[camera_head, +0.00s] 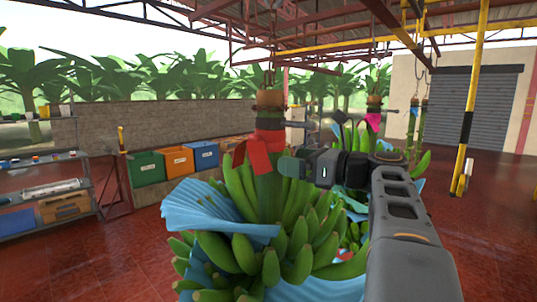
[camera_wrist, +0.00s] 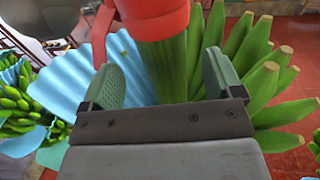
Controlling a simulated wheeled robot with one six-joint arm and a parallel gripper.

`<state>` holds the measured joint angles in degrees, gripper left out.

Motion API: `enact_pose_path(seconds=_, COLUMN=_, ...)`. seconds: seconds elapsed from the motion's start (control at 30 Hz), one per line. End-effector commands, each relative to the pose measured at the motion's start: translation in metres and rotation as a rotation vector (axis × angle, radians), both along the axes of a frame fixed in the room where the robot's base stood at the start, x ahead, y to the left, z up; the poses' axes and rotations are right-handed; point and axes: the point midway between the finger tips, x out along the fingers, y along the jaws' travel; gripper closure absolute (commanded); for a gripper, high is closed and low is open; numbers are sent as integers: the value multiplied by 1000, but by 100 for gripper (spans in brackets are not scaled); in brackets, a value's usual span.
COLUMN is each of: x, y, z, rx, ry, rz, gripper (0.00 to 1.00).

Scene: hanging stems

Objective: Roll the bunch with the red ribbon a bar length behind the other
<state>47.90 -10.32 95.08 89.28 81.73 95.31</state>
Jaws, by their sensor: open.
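The bunch with the red ribbon (camera_head: 262,150) hangs upright in front of me, a large cluster of green bananas (camera_head: 240,255) with a blue sheet folded around it. Its thick stem (camera_head: 268,110) hangs from a chain at the top. My gripper (camera_head: 290,165) is at the stem, at ribbon height. In the wrist view its two green-padded fingers are apart, with the green stem (camera_wrist: 168,72) between them, below the red band (camera_wrist: 157,18). Whether the pads touch the stem cannot be told. Another bunch with a pink ribbon (camera_head: 374,121) hangs farther back on the right, partly hidden by my arm.
Yellow overhead rails (camera_head: 345,52) run above the bunches. A yellow and black post (camera_head: 468,115) stands at the right. Green, orange and blue bins (camera_head: 205,155) line the low wall. A shelf (camera_head: 85,190) stands at the left. Red floor is open on both sides.

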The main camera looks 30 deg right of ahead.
Motion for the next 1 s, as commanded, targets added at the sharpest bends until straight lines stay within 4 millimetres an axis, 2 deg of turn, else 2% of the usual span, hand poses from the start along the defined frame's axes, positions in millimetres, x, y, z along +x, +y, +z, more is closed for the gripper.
enact_pose_path(seconds=0.2, x=32, y=21, z=1, rx=1, ry=2, rz=2, gripper=14)
enact_pose_path(seconds=0.4, x=50, y=32, z=1, rx=-1, ry=1, rz=-2, gripper=14)
enact_pose_path(seconds=0.6, x=58, y=37, z=0, rx=-1, ry=1, rz=-4, gripper=14)
enact_pose_path(seconds=0.9, x=59, y=37, z=0, rx=-1, ry=1, rz=-5, gripper=14)
enact_pose_path(seconds=1.0, x=59, y=37, z=0, rx=-1, ry=1, rz=-5, gripper=24)
